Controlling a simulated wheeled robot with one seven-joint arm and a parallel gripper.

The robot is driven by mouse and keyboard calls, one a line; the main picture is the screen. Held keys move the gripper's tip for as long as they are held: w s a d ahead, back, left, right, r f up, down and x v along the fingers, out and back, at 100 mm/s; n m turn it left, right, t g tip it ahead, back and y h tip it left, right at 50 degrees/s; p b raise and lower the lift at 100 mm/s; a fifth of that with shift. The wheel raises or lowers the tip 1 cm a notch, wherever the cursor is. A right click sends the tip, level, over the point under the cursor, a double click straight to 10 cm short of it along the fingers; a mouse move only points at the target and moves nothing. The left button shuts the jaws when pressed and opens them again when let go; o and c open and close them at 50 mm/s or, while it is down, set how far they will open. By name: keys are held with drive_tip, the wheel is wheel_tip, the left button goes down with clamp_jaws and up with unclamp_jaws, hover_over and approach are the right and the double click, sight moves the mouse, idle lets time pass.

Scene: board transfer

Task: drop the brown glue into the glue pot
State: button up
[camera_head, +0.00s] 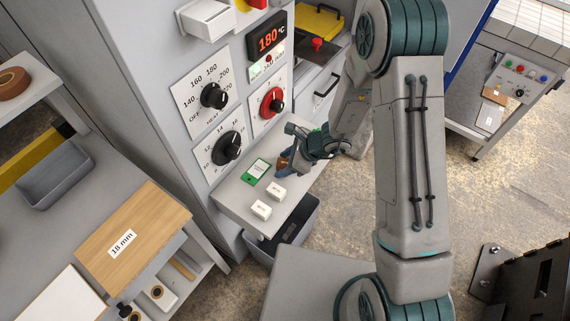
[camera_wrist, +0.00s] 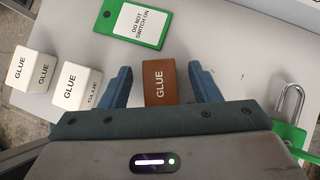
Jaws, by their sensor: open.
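The brown glue (camera_wrist: 160,86) is a small brown block marked GLUE on the grey shelf (camera_head: 230,195) below the control panel. My gripper (camera_wrist: 160,70) is open, with one blue finger on each side of the brown glue and a visible gap to each finger. In the head view my gripper (camera_head: 287,166) is low over the shelf, and the brown glue (camera_head: 283,159) is partly hidden by it.
A padlock (camera_wrist: 291,104) with a green tag is at right. The machine panel (camera_head: 205,100) rises behind the shelf; a dark bin (camera_head: 296,222) sits underneath.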

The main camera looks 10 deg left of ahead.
drive_tip(key=shift+c, duration=0.3)
drive_tip(key=c, duration=1.1)
drive_tip(key=shift+r, duration=0.2)
